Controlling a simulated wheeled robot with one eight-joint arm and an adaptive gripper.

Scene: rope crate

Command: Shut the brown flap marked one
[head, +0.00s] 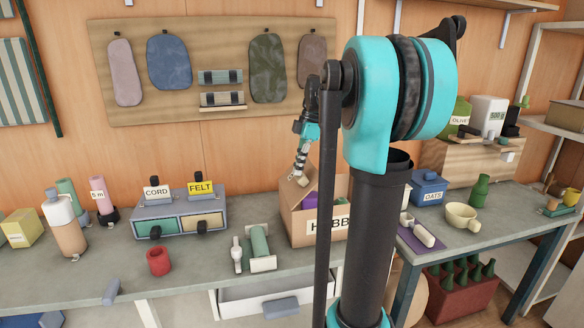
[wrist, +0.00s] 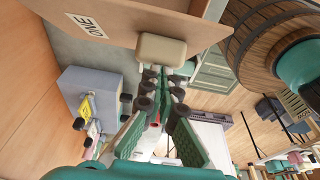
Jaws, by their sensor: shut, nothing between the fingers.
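My gripper (head: 302,178) is at the flap and is shut and empty. In the wrist view its fingertips (wrist: 164,80) are just below the tab; I cannot tell whether they touch it. Something purple shows inside the box.
A grey drawer unit (head: 181,212) with CORD and FELT labels stands left of the box. A green roll on a stand (head: 260,247) and a red cup (head: 158,261) are near the front. A blue OATS box (head: 429,186) is to the right.

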